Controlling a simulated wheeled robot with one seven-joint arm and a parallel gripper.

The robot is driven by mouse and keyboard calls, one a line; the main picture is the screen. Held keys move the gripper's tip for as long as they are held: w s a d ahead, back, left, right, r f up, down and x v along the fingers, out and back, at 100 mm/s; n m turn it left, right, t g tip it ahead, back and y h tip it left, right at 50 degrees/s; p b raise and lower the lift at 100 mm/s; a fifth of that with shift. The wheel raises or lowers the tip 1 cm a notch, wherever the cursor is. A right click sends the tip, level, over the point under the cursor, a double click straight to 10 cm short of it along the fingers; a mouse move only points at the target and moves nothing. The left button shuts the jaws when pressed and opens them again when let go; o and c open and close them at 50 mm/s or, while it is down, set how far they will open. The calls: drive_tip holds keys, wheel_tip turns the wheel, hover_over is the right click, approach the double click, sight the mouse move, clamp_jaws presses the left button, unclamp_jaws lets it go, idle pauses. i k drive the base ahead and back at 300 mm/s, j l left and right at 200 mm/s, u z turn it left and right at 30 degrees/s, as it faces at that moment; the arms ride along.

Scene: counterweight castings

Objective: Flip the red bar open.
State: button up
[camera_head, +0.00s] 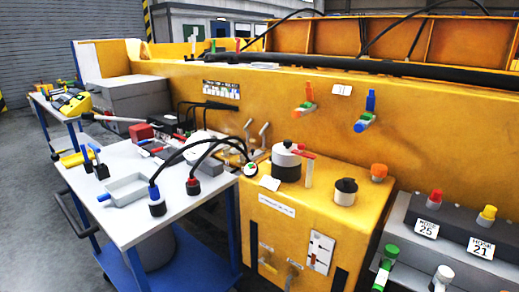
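A small red bar (304,154) lies roughly level on top of the yellow box, beside a white cylinder with a black lid (287,162). A pale upright strip (309,175) hangs below its right end. I cannot tell from this view which of the two is hinged. My gripper is not in view.
A grey cart (185,206) at left holds a tray (128,188), tools and two black hoses that arch to the right. The yellow box (318,220) also bears a smaller white-and-black cylinder (345,192) and an orange knob (379,172).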

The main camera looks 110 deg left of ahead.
sight(301, 146)
drive_tip(key=k+j+u, duration=0.1)
drive_tip(key=u, duration=3.4)
drive_tip(key=i+j, duration=0.2)
drive_tip(key=i, duration=0.2)
drive_tip(key=i+j+u, duration=0.1)
drive_tip(key=i, duration=0.3)
drive_tip(key=i+j, duration=0.3)
drive_tip(key=i+u, duration=0.05)
drive_tip(key=i, duration=0.05)
